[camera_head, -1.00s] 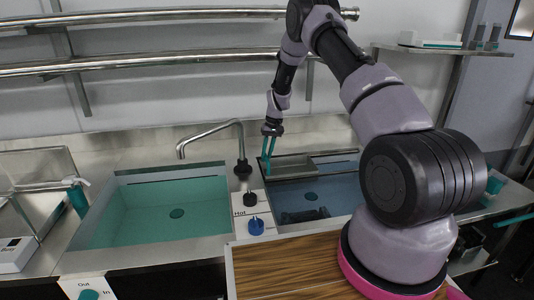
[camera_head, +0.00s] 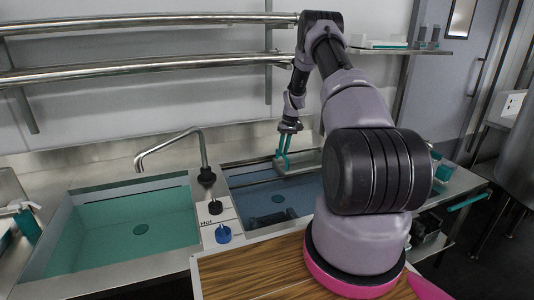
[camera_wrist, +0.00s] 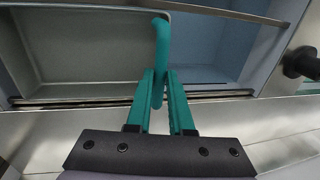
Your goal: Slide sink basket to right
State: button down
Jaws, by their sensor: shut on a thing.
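The sink basket is a shallow grey metal tray (camera_head: 303,161) across the far part of the right sink (camera_head: 240,203). It fills the left of the wrist view (camera_wrist: 85,50), with the blue sink interior to its right. A teal curved handle (camera_wrist: 161,45) stands at the basket's edge. My gripper (camera_head: 283,161) is at the basket's left end in the head view. Its two teal fingers (camera_wrist: 161,80) are shut on the handle in the wrist view. The basket's right end is hidden behind my arm in the head view.
The left sink (camera_head: 130,215) is empty. A faucet (camera_head: 175,143) and the blue and black knobs (camera_head: 223,234) stand between the sinks. A wooden board (camera_head: 260,270) lies in front. Pipes (camera_head: 140,70) run along the wall behind. Open sink space lies left of the basket.

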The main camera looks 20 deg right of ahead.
jog(key=shift+d, duration=1.75)
jog(key=c, duration=0.8)
grip_release()
jog(key=shift+d, duration=0.1)
notch_tip(320, 180, up, 11)
jog(key=d, duration=0.2)
jog(key=shift+f, duration=0.2)
